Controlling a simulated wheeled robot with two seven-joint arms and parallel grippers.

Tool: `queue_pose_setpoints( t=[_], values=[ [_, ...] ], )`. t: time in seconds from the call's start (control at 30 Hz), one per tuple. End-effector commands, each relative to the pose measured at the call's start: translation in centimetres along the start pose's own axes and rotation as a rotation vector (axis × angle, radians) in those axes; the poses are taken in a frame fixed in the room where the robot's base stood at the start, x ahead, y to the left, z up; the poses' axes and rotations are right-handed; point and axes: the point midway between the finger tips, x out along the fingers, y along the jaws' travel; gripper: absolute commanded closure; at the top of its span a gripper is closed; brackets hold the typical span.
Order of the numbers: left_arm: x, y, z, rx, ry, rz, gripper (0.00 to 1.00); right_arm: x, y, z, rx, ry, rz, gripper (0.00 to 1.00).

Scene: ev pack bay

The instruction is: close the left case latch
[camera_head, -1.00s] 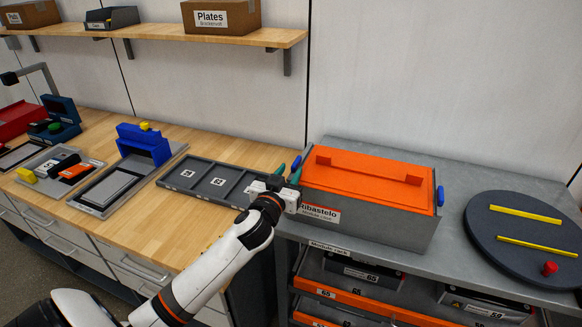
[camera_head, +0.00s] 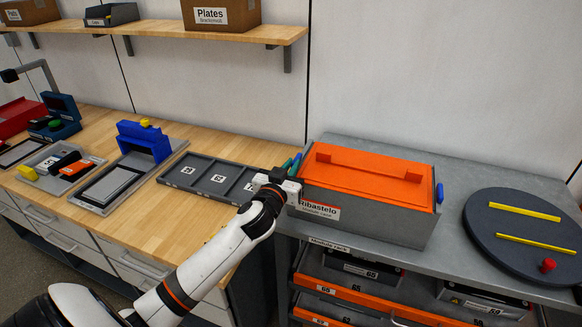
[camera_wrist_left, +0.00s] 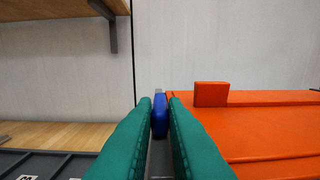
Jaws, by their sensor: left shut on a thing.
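The grey case (camera_head: 365,222) with the orange lid (camera_head: 370,180), labelled "Ribastelo", stands on the grey bench. The lid lies on top of the case. The left case latch (camera_wrist_left: 160,117) is a blue tab at the case's left end, seen upright in the left wrist view. My left gripper (camera_head: 293,165) is at that end. Its green fingers (camera_wrist_left: 160,105) are shut on the latch, one on each side. In the head view the gripper mostly hides this latch. The right case latch (camera_head: 440,194) is blue and stands upright at the other end. My right gripper is out of view.
A grey tray (camera_head: 174,178) with numbered compartments lies on the wooden bench left of my gripper. A dark round turntable (camera_head: 512,232) with yellow bars and a red knob is right of the case. A module rack (camera_head: 345,289) is below.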

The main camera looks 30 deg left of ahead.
Motion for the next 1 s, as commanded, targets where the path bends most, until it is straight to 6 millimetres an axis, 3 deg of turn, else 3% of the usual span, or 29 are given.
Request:
queue_pose_setpoints(
  t=[0.27,0.57,1.0],
  values=[
    [0.0,0.5,0.3,0.005,0.002,-0.129,1.0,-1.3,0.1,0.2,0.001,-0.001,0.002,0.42],
    [0.3,1.3,0.2,0.01,0.003,-0.394,1.0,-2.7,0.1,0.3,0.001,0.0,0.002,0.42],
    [1.1,2.1,0.0,0.009,-0.004,-0.808,1.0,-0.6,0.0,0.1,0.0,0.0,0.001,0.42]
  ],
)
